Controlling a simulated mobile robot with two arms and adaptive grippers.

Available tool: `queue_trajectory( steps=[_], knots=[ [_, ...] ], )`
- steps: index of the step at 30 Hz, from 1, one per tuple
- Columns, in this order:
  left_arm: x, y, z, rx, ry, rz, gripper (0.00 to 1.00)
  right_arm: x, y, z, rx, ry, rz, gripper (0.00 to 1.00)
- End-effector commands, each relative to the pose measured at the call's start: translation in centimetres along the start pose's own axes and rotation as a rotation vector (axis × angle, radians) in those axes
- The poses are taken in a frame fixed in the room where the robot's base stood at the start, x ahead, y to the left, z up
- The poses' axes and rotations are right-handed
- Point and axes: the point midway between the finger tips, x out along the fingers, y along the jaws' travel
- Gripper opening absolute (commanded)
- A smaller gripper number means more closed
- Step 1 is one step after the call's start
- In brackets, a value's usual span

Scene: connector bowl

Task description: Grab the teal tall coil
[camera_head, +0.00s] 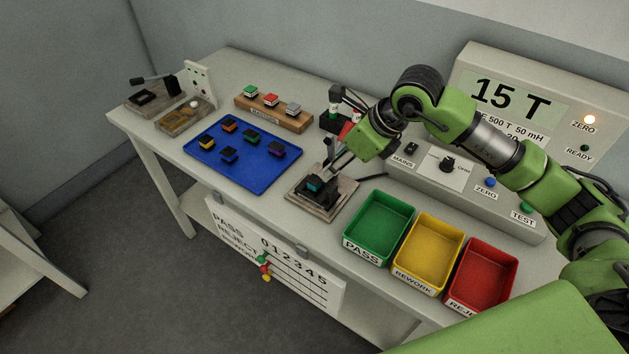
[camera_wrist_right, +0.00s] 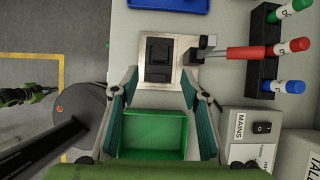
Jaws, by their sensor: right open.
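In the right wrist view the black block (camera_wrist_right: 159,55) on the fixture's plate shows no clear teal. My right gripper (camera_head: 334,162) is open, close above and behind the fixture in the head view. In the wrist view its spread fingers (camera_wrist_right: 160,82) point toward the fixture, with nothing visible between their tips. Whether a finger touches anything is unclear.
A red-handled lever (camera_wrist_right: 255,52) stands right of the fixture, near a rack of markers (camera_wrist_right: 262,70). A blue tray (camera_head: 243,183) with several coils lies left. Green (camera_head: 362,259), yellow (camera_head: 407,280) and red (camera_head: 459,298) bins stand right, below the tester (camera_head: 480,185).

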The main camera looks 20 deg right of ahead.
Motion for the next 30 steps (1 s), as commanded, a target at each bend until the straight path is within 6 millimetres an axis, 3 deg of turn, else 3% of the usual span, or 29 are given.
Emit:
queue_trajectory(
  steps=[6, 14, 21, 30],
  knots=[
    [-1.2, 0.0, 0.1, -0.001, -0.003, 0.000, 0.00, 4.0, 0.1, 0.1, 0.003, 0.000, 0.006, 0.42],
    [-1.9, 0.0, 0.1, -0.001, -0.003, 0.000, 0.00, 6.0, 0.2, 0.2, 0.001, -0.001, 0.005, 0.42],
    [-3.6, -0.1, -0.1, -0.001, -0.004, 0.000, 0.00, 9.4, 0.1, 0.1, 0.003, -0.001, 0.006, 0.42],
    [-3.7, -0.1, -0.1, -0.002, -0.004, 0.000, 0.00, 10.7, 0.1, 0.0, 0.000, -0.003, 0.004, 0.42]
  ],
)
